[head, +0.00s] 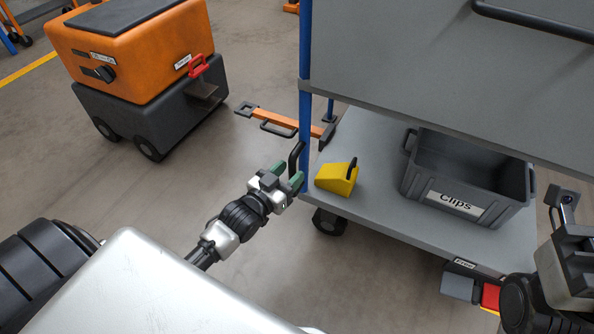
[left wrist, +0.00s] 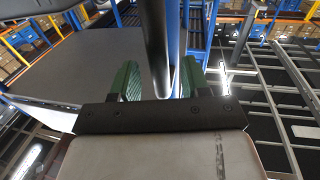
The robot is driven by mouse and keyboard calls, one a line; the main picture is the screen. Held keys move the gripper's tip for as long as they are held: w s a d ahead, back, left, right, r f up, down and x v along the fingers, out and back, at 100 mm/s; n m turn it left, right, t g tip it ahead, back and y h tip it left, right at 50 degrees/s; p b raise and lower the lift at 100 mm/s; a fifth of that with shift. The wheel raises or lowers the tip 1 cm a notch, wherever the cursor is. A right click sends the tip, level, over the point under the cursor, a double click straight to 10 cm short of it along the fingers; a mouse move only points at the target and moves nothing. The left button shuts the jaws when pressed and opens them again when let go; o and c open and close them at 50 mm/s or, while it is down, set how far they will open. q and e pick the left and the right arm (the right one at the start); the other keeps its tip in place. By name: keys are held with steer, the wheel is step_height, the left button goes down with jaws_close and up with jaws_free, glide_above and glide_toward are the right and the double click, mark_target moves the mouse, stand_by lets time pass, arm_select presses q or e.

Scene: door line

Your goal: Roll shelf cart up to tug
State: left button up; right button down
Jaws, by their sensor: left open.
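The shelf cart (head: 360,215) stands at the right, with grey shelves and blue posts. Its orange drawbar (head: 272,119) points left towards the tug (head: 140,55), whose rear hitch (head: 203,92) sits below a red handle (head: 198,66). A gap separates drawbar and hitch. My left gripper (head: 284,182) is open, its green fingers at the black upright handle (head: 296,157) by the cart's post. In the left wrist view, the dark handle bar (left wrist: 156,50) stands between the open fingers (left wrist: 160,82). My right gripper (head: 566,208) shows partly at the right edge; its jaws are unclear.
On the cart's lower shelf lie a yellow wedge (head: 337,178) and a grey bin (head: 465,180) labelled Clips. Grey and red pedals (head: 472,290) are at the cart's near edge. A black caster (head: 328,221) is under its corner. Floor between tug and cart is clear.

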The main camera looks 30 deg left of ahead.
arm_select(q)
steer(key=shift+w+d+b, duration=0.2)
steer(key=shift+w+b, duration=0.1)
steer(key=shift+w, duration=0.6)
steer(key=shift+w+d+b, duration=0.15)
steer(key=shift+w+b, duration=0.1)
steer(key=shift+w, duration=0.6)
jaws_close()
